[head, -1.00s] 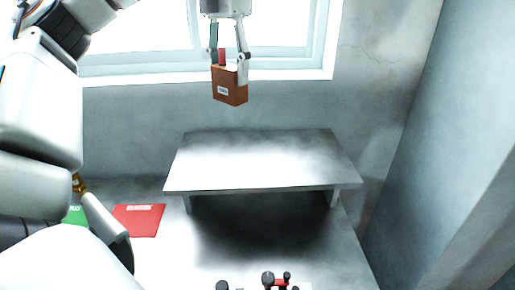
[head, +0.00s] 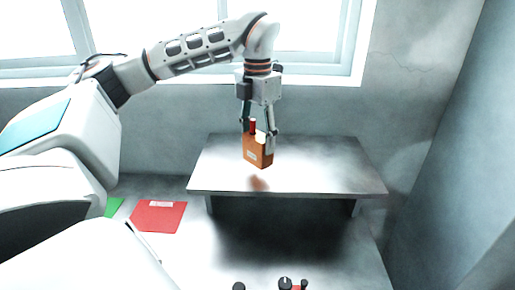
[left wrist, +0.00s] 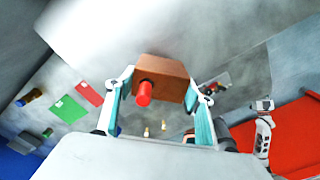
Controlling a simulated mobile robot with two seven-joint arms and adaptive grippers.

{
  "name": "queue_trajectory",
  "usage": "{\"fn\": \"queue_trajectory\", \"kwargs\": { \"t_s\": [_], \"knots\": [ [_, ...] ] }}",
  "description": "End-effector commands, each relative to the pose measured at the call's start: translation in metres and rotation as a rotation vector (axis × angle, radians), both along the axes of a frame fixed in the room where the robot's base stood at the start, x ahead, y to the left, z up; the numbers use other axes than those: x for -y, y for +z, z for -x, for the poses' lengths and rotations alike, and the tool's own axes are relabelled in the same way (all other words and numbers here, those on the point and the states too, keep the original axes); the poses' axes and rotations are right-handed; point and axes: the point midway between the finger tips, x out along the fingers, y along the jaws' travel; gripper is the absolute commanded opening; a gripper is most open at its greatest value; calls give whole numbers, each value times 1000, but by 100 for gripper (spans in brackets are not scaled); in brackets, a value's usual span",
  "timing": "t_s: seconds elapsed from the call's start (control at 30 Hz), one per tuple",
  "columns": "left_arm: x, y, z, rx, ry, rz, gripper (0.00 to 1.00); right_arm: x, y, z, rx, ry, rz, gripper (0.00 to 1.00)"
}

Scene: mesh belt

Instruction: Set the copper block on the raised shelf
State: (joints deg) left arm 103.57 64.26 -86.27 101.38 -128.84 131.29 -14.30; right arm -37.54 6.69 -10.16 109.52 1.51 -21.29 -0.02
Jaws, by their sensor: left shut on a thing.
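A gap seems to remain between block and shelf. In the left wrist view the block (left wrist: 165,72) sits between the two fingers, red knob facing the camera. My right gripper is not clearly in view.
A red mat (head: 158,218) and a green mat (head: 113,206) lie on the surface left of the shelf. Dark knobbed items (head: 285,283) show at the bottom edge. Walls and a window stand behind. The shelf top is otherwise bare.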

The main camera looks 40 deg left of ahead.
Motion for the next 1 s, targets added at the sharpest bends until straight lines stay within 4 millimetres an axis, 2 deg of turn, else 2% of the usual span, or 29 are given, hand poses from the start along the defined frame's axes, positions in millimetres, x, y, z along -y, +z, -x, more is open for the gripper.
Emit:
{"fn": "queue_trajectory", "kwargs": {
  "t_s": [0.2, 0.63, 0.67, 0.7, 1.0],
  "knots": [
    [0, -29, 1, -3, 0, 0, 23, 1, 2, -2, 3, -3, 0, 47],
    [0, -35, 0, -1, 0, 0, 23, 5, 1, -2, 2, -5, 7, 47],
    [0, -35, 0, -2, 0, 0, 57, 6, 1, -2, 2, -4, 8, 47],
    [0, -35, 0, -2, 0, 0, 68, 6, 1, -2, 2, -4, 8, 47],
    [0, -35, 0, -2, 0, 0, 69, 7, 0, -1, 0, 0, 12, 47]
  ]
}}
